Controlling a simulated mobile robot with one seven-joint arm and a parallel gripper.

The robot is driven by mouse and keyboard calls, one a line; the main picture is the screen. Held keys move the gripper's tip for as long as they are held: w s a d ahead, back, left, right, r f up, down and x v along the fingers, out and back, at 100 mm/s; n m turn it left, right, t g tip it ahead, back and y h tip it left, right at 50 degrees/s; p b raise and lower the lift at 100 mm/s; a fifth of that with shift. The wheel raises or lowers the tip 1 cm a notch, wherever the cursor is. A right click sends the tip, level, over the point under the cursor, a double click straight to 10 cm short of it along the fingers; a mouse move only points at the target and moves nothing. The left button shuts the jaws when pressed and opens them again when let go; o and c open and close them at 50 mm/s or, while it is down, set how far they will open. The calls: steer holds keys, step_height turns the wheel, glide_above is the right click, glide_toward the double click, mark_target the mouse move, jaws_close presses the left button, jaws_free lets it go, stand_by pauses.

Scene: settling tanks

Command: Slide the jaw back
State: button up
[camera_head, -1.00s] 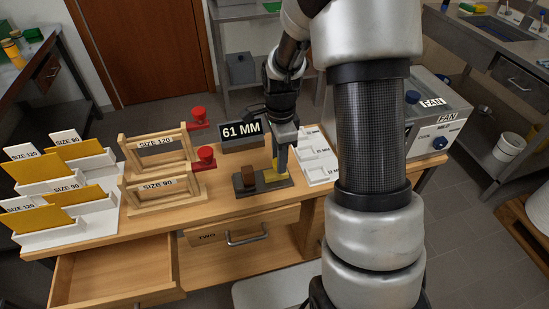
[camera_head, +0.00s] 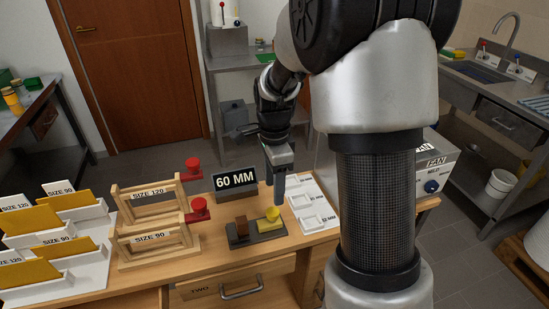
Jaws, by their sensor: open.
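A dark gauge base (camera_head: 240,241) lies on the wooden bench. A small gap shows between block and jaw. A display (camera_head: 235,182) behind them reads "60 MM". My gripper (camera_head: 279,190) points down, just right of and above the yellow jaw, apart from it in the picture. It is open and holds nothing. One finger hides the other, so the spread between them is hard to see.
White trays (camera_head: 313,211) lie close right of the gauge. Wooden frames (camera_head: 155,225) with red knobs stand to its left, and white holders with yellow cards (camera_head: 40,218) farther left. A closed drawer (camera_head: 235,288) is below. My arm blocks the right side.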

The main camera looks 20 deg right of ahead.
step_height(320, 180, up, 9)
steer(key=shift+p, duration=0.3)
steer(key=shift+r, duration=0.15)
steer(key=s+a+r+n+t+p, duration=0.1)
steer(key=s+r+n+t+p, duration=0.1)
steer(key=s+r+n, duration=0.5)
steer(key=s+a+r+n+t+p, duration=0.2)
steer(key=s+r+n, duration=0.4)
steer(key=s+n, duration=0.5)
steer(key=shift+s+a+r+t+p, duration=0.15)
steer(key=shift+s+r+t+p, duration=0.2)
steer(key=shift+s+t+p, duration=0.4)
steer(key=shift+w, duration=0.1)
